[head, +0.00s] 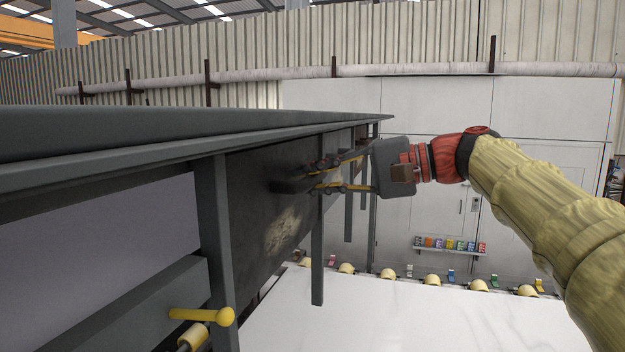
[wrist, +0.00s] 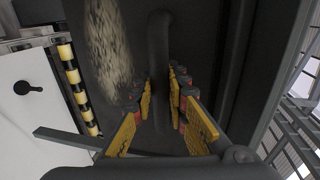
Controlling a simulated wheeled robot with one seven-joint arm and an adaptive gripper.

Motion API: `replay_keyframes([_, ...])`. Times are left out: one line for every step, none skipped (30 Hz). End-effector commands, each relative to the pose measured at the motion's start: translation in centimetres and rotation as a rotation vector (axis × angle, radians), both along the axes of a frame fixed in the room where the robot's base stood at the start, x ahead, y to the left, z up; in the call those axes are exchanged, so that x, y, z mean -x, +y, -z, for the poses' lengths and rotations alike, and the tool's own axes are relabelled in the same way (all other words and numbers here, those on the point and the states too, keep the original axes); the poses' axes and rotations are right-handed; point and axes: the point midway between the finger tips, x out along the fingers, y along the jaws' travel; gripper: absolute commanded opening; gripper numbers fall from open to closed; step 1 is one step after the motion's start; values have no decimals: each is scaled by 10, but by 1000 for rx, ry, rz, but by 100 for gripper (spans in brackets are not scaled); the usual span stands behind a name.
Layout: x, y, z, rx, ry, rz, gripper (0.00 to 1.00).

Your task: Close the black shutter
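The black shutter (head: 262,232) is a dark upright panel under the grey slab frame, with a pale scuffed patch. In the wrist view the shutter (wrist: 207,50) fills the middle, and its dark bar handle (wrist: 159,45) stands out from it. My gripper (head: 308,177) is at the handle (head: 287,187), one finger above and one below in the head view. In the wrist view my gripper (wrist: 161,88) has its yellow-padded fingers on either side of the bar. The fingers look apart and open around it; contact is hard to tell.
A grey frame post (head: 213,245) stands near the shutter, with a yellow knob (head: 225,316) low at the front. A white slab (head: 400,318) lies below, edged by several yellow rollers. The slab frame's top edge (head: 250,140) runs just above my gripper.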

Motion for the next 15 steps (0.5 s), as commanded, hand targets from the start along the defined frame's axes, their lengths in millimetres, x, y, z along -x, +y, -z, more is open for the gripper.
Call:
replay_keyframes([0, 0, 0, 1, 0, 0, 9])
replay_keyframes([0, 0, 0, 1, 0, 0, 7])
replay_keyframes([0, 0, 0, 1, 0, 0, 5])
replay_keyframes([0, 0, 0, 1, 0, 0, 3])
replay_keyframes([0, 0, 0, 1, 0, 0, 1])
replay_keyframes([0, 0, 0, 1, 0, 0, 0])
replay_keyframes([0, 0, 0, 1, 0, 0, 0])
replay_keyframes([0, 0, 0, 1, 0, 0, 0])
replay_keyframes([0, 0, 0, 1, 0, 0, 0])
replay_keyframes([0, 0, 0, 1, 0, 0, 0])
replay_keyframes([0, 0, 1, 1, 1, 0, 0])
replay_keyframes([0, 0, 1, 1, 1, 0, 0])
replay_keyframes([0, 0, 1, 1, 1, 0, 0])
replay_keyframes([0, 0, 1, 1, 1, 0, 0])
replay_keyframes([0, 0, 1, 1, 1, 0, 0])
